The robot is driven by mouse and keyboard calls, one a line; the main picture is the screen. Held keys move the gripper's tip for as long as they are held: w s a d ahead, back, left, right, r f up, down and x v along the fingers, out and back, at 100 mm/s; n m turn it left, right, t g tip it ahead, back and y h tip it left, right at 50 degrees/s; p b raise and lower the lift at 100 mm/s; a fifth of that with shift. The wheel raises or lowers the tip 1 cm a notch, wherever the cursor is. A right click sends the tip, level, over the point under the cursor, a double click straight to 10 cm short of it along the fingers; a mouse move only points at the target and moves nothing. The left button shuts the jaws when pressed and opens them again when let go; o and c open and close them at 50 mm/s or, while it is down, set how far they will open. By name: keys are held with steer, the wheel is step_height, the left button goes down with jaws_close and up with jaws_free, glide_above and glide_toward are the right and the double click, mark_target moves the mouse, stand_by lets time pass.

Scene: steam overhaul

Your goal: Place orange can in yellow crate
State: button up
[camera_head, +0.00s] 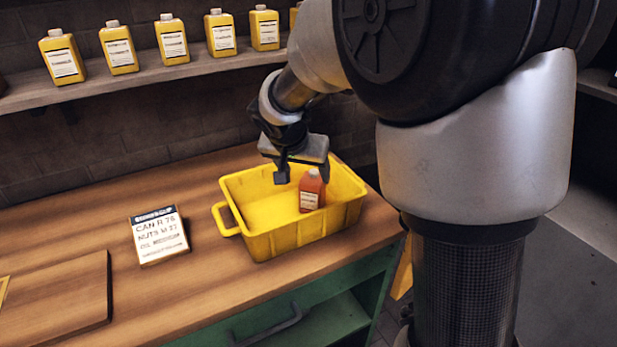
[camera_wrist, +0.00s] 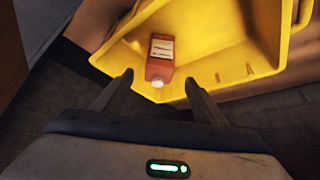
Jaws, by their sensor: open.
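The orange can (camera_head: 311,190) stands inside the yellow crate (camera_head: 262,244), at its right side. It has a white label and a pale cap. In the wrist view the orange can (camera_wrist: 159,66) shows inside the yellow crate (camera_wrist: 255,88), just beyond my fingertips. My gripper (camera_head: 296,176) is over the crate, above and close to the can. Its fingers are apart in the wrist view (camera_wrist: 158,82), with nothing held between them. Part of the far crate floor is hidden by my gripper in the head view.
A white labelled box (camera_head: 158,236) lies on the wooden bench (camera_head: 190,290) left of the crate. A wooden board (camera_head: 60,295) lies at the left. Several yellow cans stand on a shelf (camera_head: 130,88) behind. The bench has a green drawer front (camera_head: 250,325).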

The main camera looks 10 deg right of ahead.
steer(key=s+d+r+n+y, duration=0.1)
steer(key=s+d+r, duration=0.1)
steer(key=s+r, duration=0.35)
steer(key=s+d+r+n, duration=0.1)
steer(key=s+d+r, duration=0.2)
steer(key=s, duration=0.6)
steer(key=s+a+n+y, duration=0.1)
steer(key=s+n+y, duration=0.1)
steer(key=s, duration=1.1)
steer(key=shift+s+a+n, duration=0.15)
steer(key=shift+s+n, duration=0.15)
steer(key=shift+n, duration=0.4)
